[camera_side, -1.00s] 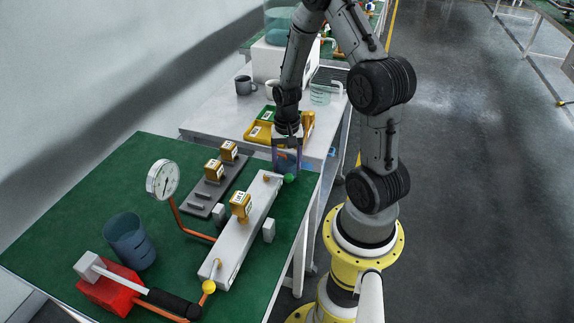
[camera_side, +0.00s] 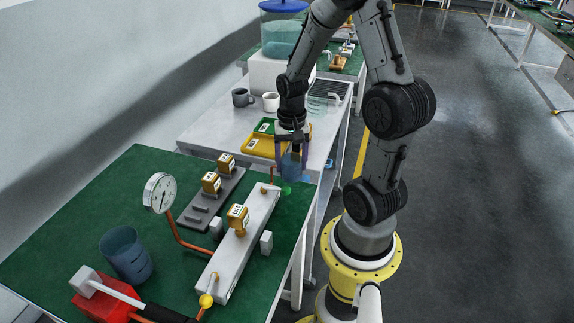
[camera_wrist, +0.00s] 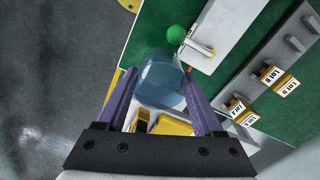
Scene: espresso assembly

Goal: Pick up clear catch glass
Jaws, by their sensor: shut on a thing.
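The clear catch glass (camera_wrist: 160,80) is a bluish see-through cup between the two purple fingers of my gripper (camera_wrist: 158,98) in the wrist view. The fingers are shut on its sides. In the side view the glass (camera_side: 291,166) hangs in my gripper (camera_side: 290,158), near the far right corner of the green bench top (camera_side: 140,200). A green ball knob at the end of the white block lies close by it. I cannot tell how far the glass is above the bench.
A white block (camera_side: 240,250) with a gold LOT piece runs along the bench. A gauge (camera_side: 159,192) on an orange pipe, a dark rack (camera_side: 205,215) and a blue-grey cup (camera_side: 127,255) stand to the left. A yellow tray (camera_side: 255,147) and two mugs are on the white table behind.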

